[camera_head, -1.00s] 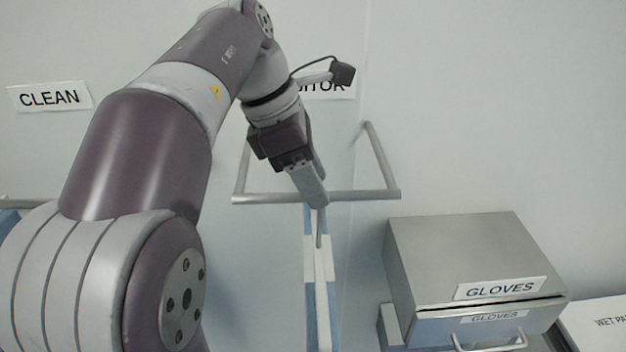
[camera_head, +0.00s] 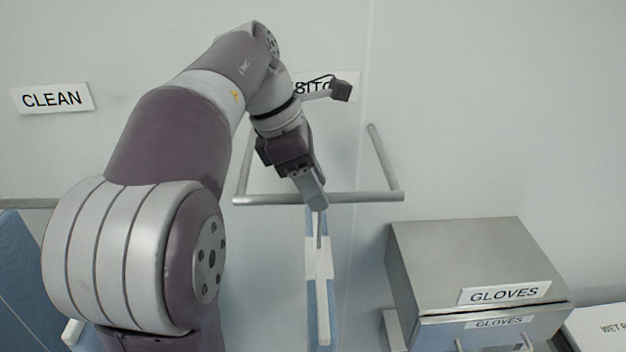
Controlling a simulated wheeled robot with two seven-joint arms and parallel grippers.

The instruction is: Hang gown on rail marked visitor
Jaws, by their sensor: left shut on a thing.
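The rail (camera_head: 365,197), a grey bar frame, sticks out from the wall below a partly covered sign (camera_head: 325,88) showing part of the word VISITOR. My left gripper (camera_head: 319,204) is at the front bar of this rail, pointing down, shut on the top of the gown's hanger. The gown (camera_head: 320,260), blue and white and seen nearly edge-on, hangs below the gripper. Its lower part runs out of the picture. I cannot tell whether the hanger's hook is over the bar or just in front of it. My right gripper is not in view.
A metal box marked GLOVES (camera_head: 470,255) stands to the right of the gown. A CLEAN sign (camera_head: 52,98) is on the left wall, with another rail (camera_head: 30,203) and blue cloth (camera_head: 30,285) below it. A WET sign (camera_head: 605,325) shows at the lower right.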

